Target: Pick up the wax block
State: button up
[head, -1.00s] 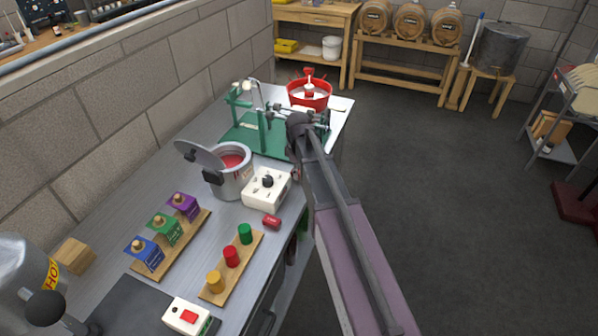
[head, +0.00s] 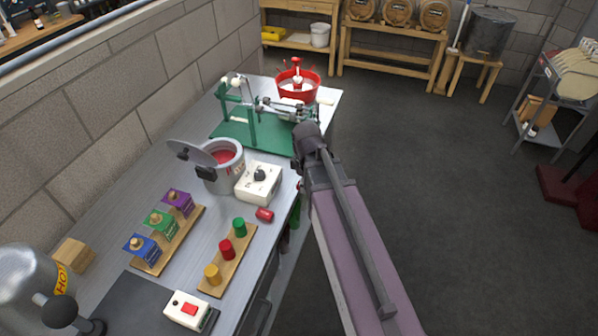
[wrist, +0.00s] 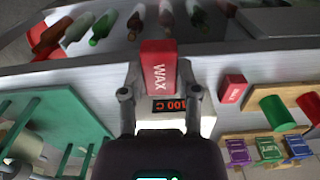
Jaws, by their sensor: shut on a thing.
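The wax block (wrist: 159,66) is a red block with white "WAX" lettering. In the wrist view it sits between the fingers of my gripper (wrist: 158,82), which is shut on it. Behind the block, a red "100 C" display (wrist: 168,106) shows. In the head view my arm hides the gripper and the held block. A second small red block (head: 265,214) lies on the bench beside the white control box (head: 258,183); it also shows in the wrist view (wrist: 232,88).
A lidded pot (head: 221,168) of red wax stands behind the control box. A green-based machine (head: 236,135) and red basin (head: 298,86) stand farther back. Coloured cylinders stand on a wooden strip (head: 241,258). Several bottles (wrist: 104,27) show beyond the bench edge in the wrist view.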

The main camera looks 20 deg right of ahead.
jog(key=shift+s+d+r, duration=0.1)
jog(key=shift+s+d, duration=0.05)
jog(key=shift+s, duration=1.1)
jog(key=shift+w+r, duration=0.1)
dwell(0.8)
jog(key=w+a+r+p, duration=0.2)
jog(key=w+a, duration=0.1)
jog(key=w+a+r+p, duration=0.5)
jog(key=w+a, duration=0.1)
jog(key=shift+w+a+r+p, duration=0.2)
jog(key=shift+a+p, duration=0.1)
jog(key=shift+p, duration=0.05)
jog(key=p, duration=0.7)
send_near(217, 143)
jog(key=s+d, duration=0.2)
jog(key=s, duration=0.4)
jog(key=shift+w+a+r+n, duration=0.15)
jog(key=shift+a+r+n, duration=0.25)
jog(key=shift+a, duration=0.4)
jog(key=shift+f, duration=0.1)
jog(key=shift+f+b, duration=3)
jog(key=shift+f, duration=0.05)
